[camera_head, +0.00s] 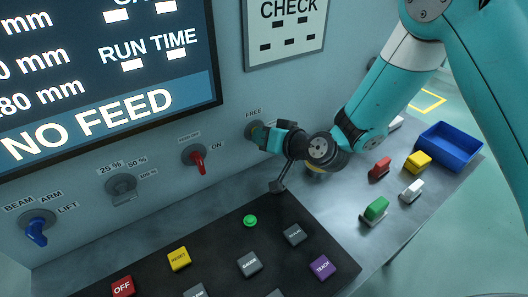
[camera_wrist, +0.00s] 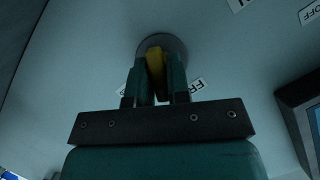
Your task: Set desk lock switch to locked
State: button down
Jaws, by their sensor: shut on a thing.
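The switch with the FREE label is a round grey disc (camera_head: 252,130) on the upright panel, with a yellow handle (camera_wrist: 155,62). In the wrist view its disc (camera_wrist: 172,43) shows behind the fingers. My gripper (camera_head: 263,136) reaches it from the right in the head view. In the wrist view my gripper (camera_wrist: 158,75) has its two teal fingers closed on either side of the yellow handle. A FREE label (camera_head: 253,112) sits above the disc in the head view and is partly covered by a finger in the wrist view. No locked label is readable.
A red-handled switch (camera_head: 197,160) is to the left on the panel. Below, a dark console (camera_head: 215,250) carries several push buttons. Small coloured blocks such as a green one (camera_head: 375,209) and a blue bin (camera_head: 449,147) stand on the bench at the right.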

jog(key=m+y+b, duration=0.1)
jog(key=m+b, duration=0.1)
jog(key=b, duration=0.2)
jog(key=m+y+b, duration=0.1)
jog(key=m+b, duration=0.1)
jog(key=b, duration=0.2)
jog(key=shift+w+d+f+m+y, duration=0.15)
jog(key=shift+f+m+y, duration=0.25)
jog(key=m+y+b, duration=0.1)
jog(key=m+b, duration=0.1)
jog(key=shift+m+b, duration=0.3)
jog(key=shift+b, duration=0.1)
jog(key=shift+r+m+y+b, duration=0.15)
jog(key=shift+m+y+b, duration=0.35)
jog(key=shift+m+b, duration=0.35)
jog(key=c, duration=1.2)
grip_release()
jog(key=shift+o, duration=0.2)
